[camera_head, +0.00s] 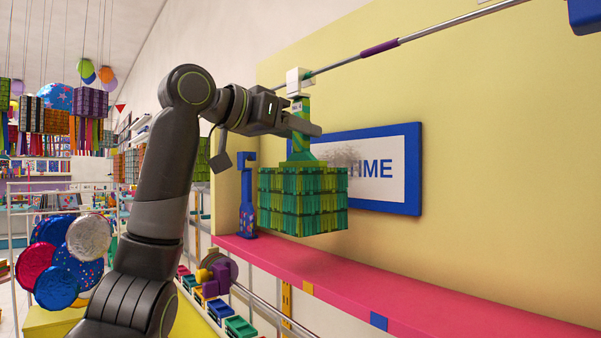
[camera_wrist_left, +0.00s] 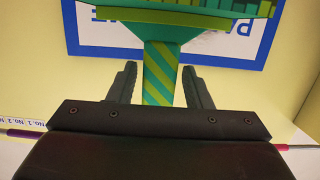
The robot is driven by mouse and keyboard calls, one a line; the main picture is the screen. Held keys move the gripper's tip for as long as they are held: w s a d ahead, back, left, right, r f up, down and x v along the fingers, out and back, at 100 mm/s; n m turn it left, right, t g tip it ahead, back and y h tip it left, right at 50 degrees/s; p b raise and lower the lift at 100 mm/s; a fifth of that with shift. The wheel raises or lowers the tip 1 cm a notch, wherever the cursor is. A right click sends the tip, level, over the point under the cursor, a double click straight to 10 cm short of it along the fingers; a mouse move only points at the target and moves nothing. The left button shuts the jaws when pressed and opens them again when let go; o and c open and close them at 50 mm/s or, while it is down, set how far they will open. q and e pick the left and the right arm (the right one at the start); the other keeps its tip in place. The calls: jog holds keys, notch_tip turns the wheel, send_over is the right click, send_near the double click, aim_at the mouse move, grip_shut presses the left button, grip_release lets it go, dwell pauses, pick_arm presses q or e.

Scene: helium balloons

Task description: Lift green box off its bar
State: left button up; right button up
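The green box (camera_head: 302,200), a block of green pieces, hangs under a neck with green and yellow stripes (camera_head: 301,108). A white piece (camera_head: 298,80) at the neck's top meets the grey bar (camera_head: 440,34). My left gripper (camera_head: 308,127) is at the neck, above the box. In the left wrist view, the fingers of the left gripper (camera_wrist_left: 160,88) stand either side of the striped neck (camera_wrist_left: 162,75), with a visible gap at the left finger. The gripper looks open around the neck. The box's edge (camera_wrist_left: 190,20) shows at the top there. My right gripper is not in view.
A pink shelf (camera_head: 370,285) runs below the box, with a blue stand (camera_head: 247,205) at its left. A blue-framed sign (camera_head: 413,170) is on the yellow wall behind. Balloons (camera_head: 75,260) and hanging boxes (camera_head: 55,115) are at the left.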

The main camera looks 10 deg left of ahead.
pick_arm(q)
jog(key=c, duration=0.9)
jog(key=shift+o, duration=0.2)
jog(key=shift+r, duration=0.2)
jog(key=shift+s+a+r, duration=0.2)
jog(key=shift+s+r, duration=0.1)
jog(key=shift+r, duration=0.3)
jog(key=shift+v, duration=0.9)
jog(key=shift+w+r, duration=0.1)
jog(key=shift+r, duration=0.05)
